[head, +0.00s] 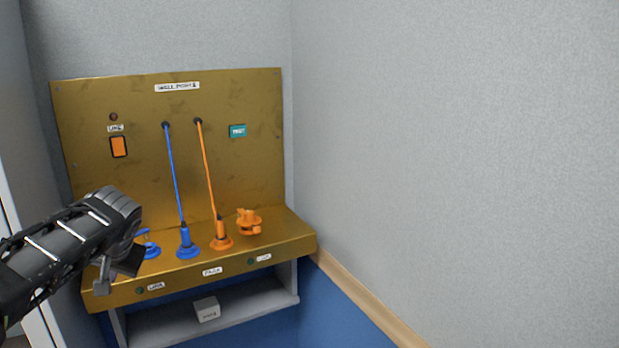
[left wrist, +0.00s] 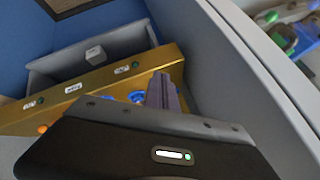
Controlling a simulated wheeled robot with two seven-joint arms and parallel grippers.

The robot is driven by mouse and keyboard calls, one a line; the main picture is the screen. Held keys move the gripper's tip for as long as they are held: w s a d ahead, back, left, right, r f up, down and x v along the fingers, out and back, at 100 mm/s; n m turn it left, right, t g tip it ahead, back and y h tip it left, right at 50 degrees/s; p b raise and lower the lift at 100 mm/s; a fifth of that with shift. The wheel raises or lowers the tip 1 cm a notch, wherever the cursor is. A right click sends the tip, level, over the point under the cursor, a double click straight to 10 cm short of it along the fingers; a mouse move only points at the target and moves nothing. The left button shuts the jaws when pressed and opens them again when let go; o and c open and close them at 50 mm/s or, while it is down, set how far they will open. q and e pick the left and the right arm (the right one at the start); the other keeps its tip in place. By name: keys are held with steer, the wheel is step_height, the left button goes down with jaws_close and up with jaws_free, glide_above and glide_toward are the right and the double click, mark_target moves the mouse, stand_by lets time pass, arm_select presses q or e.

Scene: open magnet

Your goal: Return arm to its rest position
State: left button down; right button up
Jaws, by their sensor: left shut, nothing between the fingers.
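My left gripper (head: 105,283) comes in from the left in the head view, in front of the left end of the brass-coloured panel's ledge (head: 290,240). Its fingers are shut and empty; they also show in the left wrist view (left wrist: 163,92), near a blue fitting (left wrist: 137,97) on the ledge. In the head view that blue fitting (head: 152,251) is partly hidden by my gripper. A blue plug (head: 185,242) and an orange plug (head: 220,234) stand on the ledge with cords running up to the panel. An orange fitting (head: 249,222) is at their right. My right gripper is not in view.
The upright panel (head: 140,190) carries an orange switch (head: 118,147) and a teal button (head: 237,131). A small white box (head: 207,309) sits on a grey shelf below. A plain wall (head: 460,150) is at right. A pale cabinet edge (left wrist: 255,75) is close beside the gripper.

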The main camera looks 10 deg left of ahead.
arm_select(q)
steer(key=w+d+f+m+t+h, duration=0.35)
steer(key=w+d+f, duration=0.4)
steer(key=d, duration=0.45)
steer(key=d+f+h, duration=0.5)
steer(key=d+f, duration=0.9)
steer(key=f, duration=0.2)
steer(key=s+d+f+n+g+h, duration=0.1)
steer(key=s+d+f, duration=0.45)
steer(key=f, duration=0.25)
steer(key=s+d+f+n+g+h, duration=0.1)
steer(key=s+d+f+g, duration=0.1)
steer(key=s+d+f, duration=0.5)
steer(key=s+d+f+g, duration=0.1)
steer(key=s+f+g, duration=0.1)
steer(key=s+f, duration=0.4)
steer(key=s+d+f+n+g, duration=0.1)
steer(key=s+f, duration=0.5)
steer(key=s, duration=0.7)
steer(key=shift+d+f+g, duration=0.15)
steer(key=shift+f+g, duration=0.05)
steer(key=shift+g, duration=0.65)
